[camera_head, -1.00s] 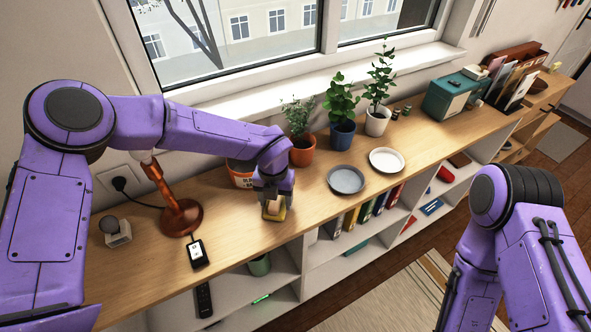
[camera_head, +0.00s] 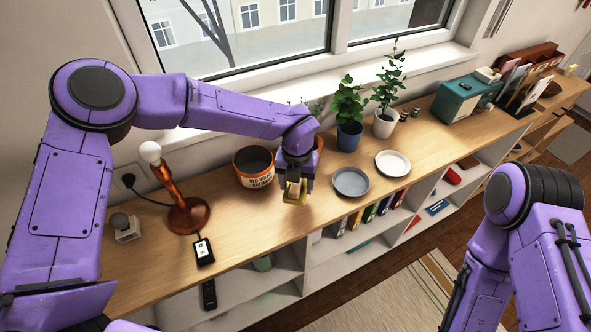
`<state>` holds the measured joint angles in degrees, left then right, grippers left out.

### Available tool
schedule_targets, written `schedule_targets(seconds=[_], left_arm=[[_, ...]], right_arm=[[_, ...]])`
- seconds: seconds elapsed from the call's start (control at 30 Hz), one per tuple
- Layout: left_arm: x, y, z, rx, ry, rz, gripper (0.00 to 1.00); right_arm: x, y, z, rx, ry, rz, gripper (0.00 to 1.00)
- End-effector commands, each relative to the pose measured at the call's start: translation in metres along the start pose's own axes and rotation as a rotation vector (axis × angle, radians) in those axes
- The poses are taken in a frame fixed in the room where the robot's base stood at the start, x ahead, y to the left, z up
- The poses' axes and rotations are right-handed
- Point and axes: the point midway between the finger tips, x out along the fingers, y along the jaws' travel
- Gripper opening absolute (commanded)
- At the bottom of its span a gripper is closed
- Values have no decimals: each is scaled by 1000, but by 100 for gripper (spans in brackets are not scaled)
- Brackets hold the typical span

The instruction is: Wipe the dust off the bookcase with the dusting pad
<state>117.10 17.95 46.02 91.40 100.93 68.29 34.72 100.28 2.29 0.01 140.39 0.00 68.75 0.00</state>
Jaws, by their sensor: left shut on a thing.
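The bookcase (camera_head: 237,226) is a long, low white shelf unit with a wooden top, standing under the window. My left gripper (camera_head: 294,185) is shut on the dusting pad (camera_head: 293,199), a small yellowish block. It holds the pad at the wooden top, left of the grey plate; I cannot tell whether the pad touches the surface. No distinct dust shows on the top at this size. My right arm is at the right edge, in front of the bookcase, with its gripper out of view.
A grey plate (camera_head: 351,182) and a white plate (camera_head: 393,164) lie right of the pad. Behind are potted plants (camera_head: 349,138), one mostly hidden by my arm. A copper lamp (camera_head: 188,215) and a phone (camera_head: 204,251) are further left.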

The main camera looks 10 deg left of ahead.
Motion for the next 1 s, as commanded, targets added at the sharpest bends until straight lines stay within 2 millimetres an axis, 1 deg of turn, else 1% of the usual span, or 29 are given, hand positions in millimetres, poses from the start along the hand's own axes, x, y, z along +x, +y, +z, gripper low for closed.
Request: schedule_targets(seconds=[0.03,0.1,0.3,0.87,0.97,1.0], left_arm=[[-9,0,0,-1,0,-1,34],[-15,1,0,-2,0,-1,34],[-29,1,0,-3,0,-1,34],[-29,2,0,-3,0,0,34],[-27,3,0,35,0,1,34],[-26,5,0,83,-1,1,34]], right_arm=[[-7,1,-3,0,0,0,76],[-11,1,-5,0,0,0,76],[-20,2,-8,0,0,0,76],[-20,2,-8,0,0,0,76],[-18,2,-7,0,0,0,76],[-15,1,-6,0,0,0,76]])
